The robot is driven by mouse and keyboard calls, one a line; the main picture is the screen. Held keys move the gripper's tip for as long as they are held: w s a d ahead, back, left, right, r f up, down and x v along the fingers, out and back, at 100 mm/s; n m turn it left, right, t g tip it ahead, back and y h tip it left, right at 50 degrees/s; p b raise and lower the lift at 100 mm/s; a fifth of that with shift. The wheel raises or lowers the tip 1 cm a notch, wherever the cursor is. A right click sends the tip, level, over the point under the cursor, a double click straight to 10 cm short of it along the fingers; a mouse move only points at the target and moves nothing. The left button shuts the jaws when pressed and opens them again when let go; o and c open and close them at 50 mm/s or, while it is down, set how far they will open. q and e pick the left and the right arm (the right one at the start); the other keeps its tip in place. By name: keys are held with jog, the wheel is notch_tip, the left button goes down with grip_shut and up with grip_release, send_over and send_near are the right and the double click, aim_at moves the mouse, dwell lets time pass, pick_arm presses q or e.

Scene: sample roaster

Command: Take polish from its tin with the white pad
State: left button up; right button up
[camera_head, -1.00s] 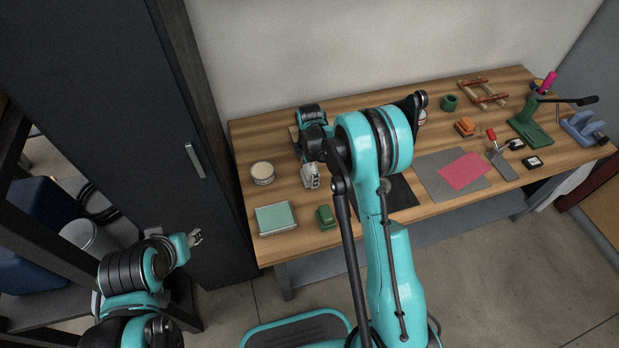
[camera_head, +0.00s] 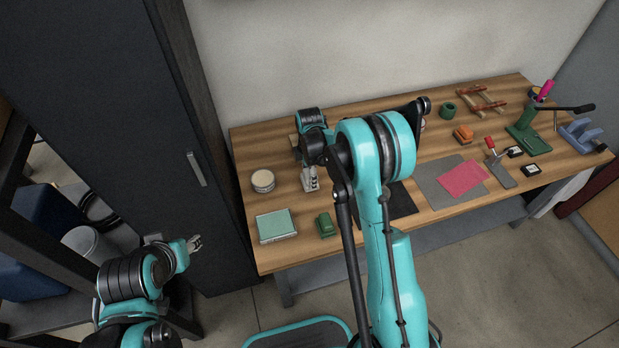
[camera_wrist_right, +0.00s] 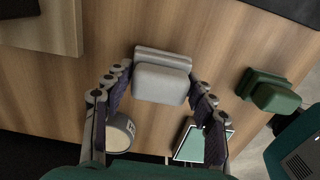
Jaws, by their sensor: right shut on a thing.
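My right gripper (camera_head: 311,186) is over the left part of the workbench. In the right wrist view its fingers (camera_wrist_right: 160,95) are shut on the white pad (camera_wrist_right: 163,82), a pale block with a stepped top. The round polish tin (camera_head: 263,182) stands on the bench left of this gripper, with a cream-coloured top. The tin also shows in the right wrist view (camera_wrist_right: 119,136), partly hidden behind a finger. The gripper is apart from the tin. My left gripper (camera_head: 194,243) is off the bench, at the lower left, too small to judge its jaws.
A mint-topped flat box (camera_head: 277,226) and a green block (camera_head: 325,225) lie near the bench's front left edge. A dark mat (camera_head: 398,203), a grey mat with a pink sheet (camera_head: 463,180) and a green press (camera_head: 528,138) are to the right. A dark cabinet (camera_head: 130,150) stands left.

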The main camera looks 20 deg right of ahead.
notch_tip(320, 180, up, 2)
jog(key=shift+r+p, duration=0.2)
jog(key=shift+p, duration=0.2)
jog(key=s+d+r+p, duration=0.3)
jog(key=s+d+r, duration=0.2)
jog(key=s, duration=0.5)
jog(key=shift+s+d+r, duration=0.15)
jog(key=shift+d+r, duration=0.05)
jog(key=shift+r, duration=0.6)
